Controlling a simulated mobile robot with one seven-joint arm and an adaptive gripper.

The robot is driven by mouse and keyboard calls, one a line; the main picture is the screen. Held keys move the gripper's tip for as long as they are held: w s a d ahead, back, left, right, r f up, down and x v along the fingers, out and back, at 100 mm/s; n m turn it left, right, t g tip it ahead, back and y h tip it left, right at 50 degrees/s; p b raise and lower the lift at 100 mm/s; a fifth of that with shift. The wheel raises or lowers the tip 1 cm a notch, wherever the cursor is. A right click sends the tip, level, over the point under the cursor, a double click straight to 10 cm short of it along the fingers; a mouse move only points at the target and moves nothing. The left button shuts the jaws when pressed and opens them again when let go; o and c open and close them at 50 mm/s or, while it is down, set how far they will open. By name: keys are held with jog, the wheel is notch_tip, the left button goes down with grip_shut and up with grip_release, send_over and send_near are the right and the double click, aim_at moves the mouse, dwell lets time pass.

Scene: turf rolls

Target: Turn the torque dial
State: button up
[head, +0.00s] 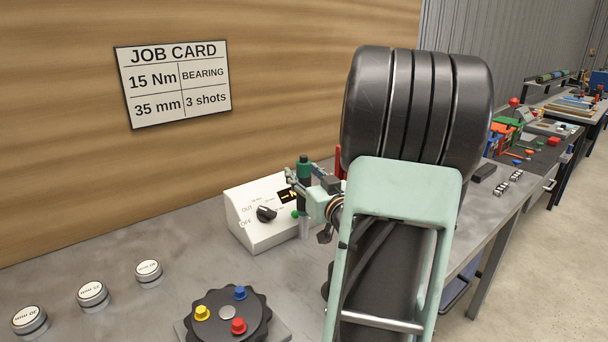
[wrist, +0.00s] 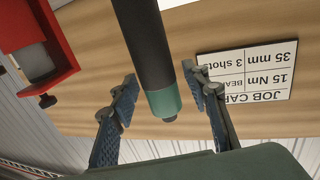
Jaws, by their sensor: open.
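A white sloped box (head: 258,228) on the bench carries a black knob (head: 266,214), a small dark display (head: 288,196) and a green button. Its lettering is too small to read fully. I cannot tell whether this knob is the torque dial. My gripper (head: 296,182) is beside the box's right end, partly covering it. In the wrist view my open gripper (wrist: 161,78) has its fingers on either side of a dark cylinder (wrist: 146,45) with a green collar (wrist: 164,101). Contact is not clear. A green-topped upright part (head: 304,165) shows behind the gripper in the head view.
A job card (head: 173,83) reads 15 Nm, bearing, 35 mm, 3 shots. A black turntable (head: 228,318) with coloured pegs and three round tins (head: 93,294) stand on the bench (head: 180,240). A red holder (wrist: 38,50) is near the gripper. My arm hides the bench's right middle.

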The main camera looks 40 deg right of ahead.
jog(key=shift+r, duration=0.25)
jog(key=v, duration=1.2)
